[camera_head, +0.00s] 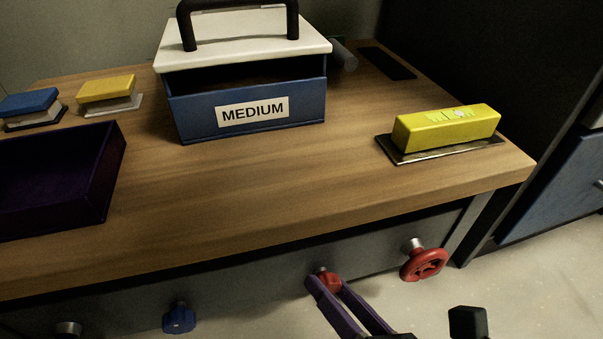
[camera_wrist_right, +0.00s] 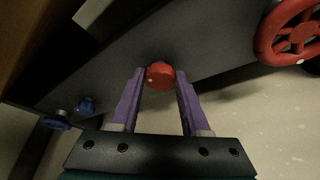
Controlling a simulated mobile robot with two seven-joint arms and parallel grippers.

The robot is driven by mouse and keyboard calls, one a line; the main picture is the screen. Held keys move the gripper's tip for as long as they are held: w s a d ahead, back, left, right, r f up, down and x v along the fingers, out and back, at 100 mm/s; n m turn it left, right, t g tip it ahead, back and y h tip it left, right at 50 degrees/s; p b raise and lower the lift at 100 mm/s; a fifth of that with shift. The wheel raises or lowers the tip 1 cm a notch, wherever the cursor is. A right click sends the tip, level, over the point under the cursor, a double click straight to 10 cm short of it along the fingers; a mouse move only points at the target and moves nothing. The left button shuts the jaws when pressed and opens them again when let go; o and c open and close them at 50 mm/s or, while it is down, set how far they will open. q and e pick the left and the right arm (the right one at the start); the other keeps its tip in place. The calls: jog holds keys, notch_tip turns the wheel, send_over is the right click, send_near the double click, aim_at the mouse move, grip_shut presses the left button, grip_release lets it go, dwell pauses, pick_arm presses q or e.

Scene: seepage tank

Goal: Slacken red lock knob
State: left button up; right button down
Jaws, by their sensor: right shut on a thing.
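The red lock knob (camera_head: 329,281) is on the grey front panel below the wooden table edge, in the lower middle of the head view. In the right wrist view the red knob (camera_wrist_right: 159,76) sits between the purple fingertips. My right gripper (camera_head: 325,283) has its two purple fingers on either side of the knob and is shut on it; it also shows in the right wrist view (camera_wrist_right: 159,82). The fingers partly cover the knob in the head view. My left gripper is not in view.
A red handwheel (camera_head: 424,264) sits right of the knob; a blue knob (camera_head: 179,318) is to the left.

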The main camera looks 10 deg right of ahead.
jog(key=n+h, duration=0.2)
jog(key=n, duration=0.1)
jog(key=n+h, duration=0.3)
jog(key=n, duration=0.1)
jog(key=a+n+h, duration=0.1)
jog(key=n+h, duration=0.1)
jog(key=n, duration=0.2)
jog(key=shift+a+f+h, duration=0.1)
jog(key=shift+f+h, duration=0.05)
jog(key=shift+h, duration=0.25)
dwell(0.4)
jog(key=shift+n, duration=0.3)
jog(key=shift+c, duration=1.9)
grip_release()
